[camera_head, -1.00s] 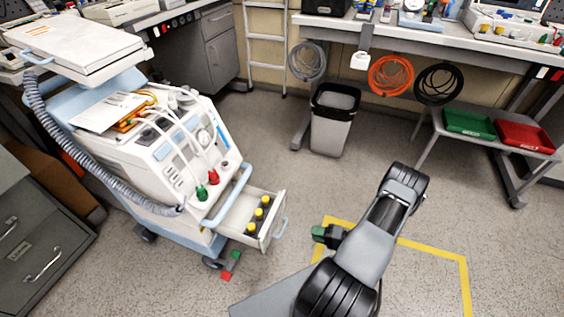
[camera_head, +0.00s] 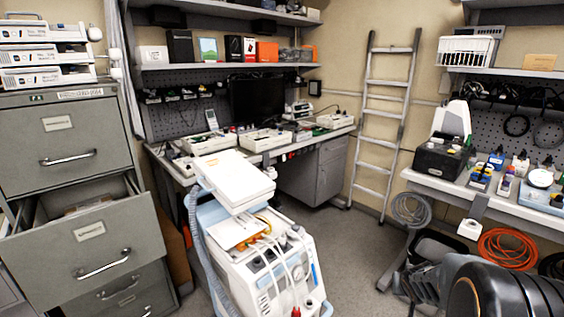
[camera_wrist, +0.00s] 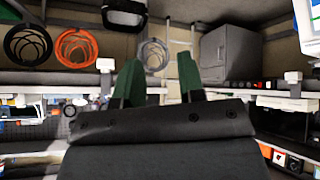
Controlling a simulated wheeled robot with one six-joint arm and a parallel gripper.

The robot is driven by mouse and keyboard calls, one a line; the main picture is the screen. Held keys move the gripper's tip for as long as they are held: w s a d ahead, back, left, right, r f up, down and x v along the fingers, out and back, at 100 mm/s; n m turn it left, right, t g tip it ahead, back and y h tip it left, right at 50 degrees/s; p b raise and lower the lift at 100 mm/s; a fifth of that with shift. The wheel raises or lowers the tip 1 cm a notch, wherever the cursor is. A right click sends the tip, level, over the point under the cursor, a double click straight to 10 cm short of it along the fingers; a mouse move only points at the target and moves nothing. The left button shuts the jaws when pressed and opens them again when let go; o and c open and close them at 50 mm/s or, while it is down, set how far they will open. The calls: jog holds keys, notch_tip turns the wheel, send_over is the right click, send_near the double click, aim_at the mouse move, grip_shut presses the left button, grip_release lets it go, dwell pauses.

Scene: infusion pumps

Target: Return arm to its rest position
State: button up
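My gripper (camera_wrist: 160,78) shows in the wrist view with two green fingers standing apart and nothing between them. The wrist picture is upside down relative to the room. In the head view, my dark arm (camera_head: 495,295) fills the lower right corner, close to the camera. I cannot make out the gripper fingers in that view.
A white pump cart (camera_head: 265,275) stands at bottom centre. A filing cabinet (camera_head: 75,200) at left has an open drawer (camera_head: 95,245). A workbench (camera_head: 500,205) is at right, with an orange cable coil (camera_head: 507,250) below. Floor (camera_head: 350,250) is clear between cart and bench.

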jog(key=s+a+r+n+g+y+p, duration=0.3)
jog(key=s+a+r+p, duration=0.5)
jog(key=s+a+r, duration=0.7)
jog(key=a+r, duration=0.3)
jog(key=r, duration=0.1)
jog(key=shift+s+a+r+y+p, duration=0.3)
jog(key=shift+s+a+r+y, duration=0.05)
jog(key=shift+a+y, duration=0.05)
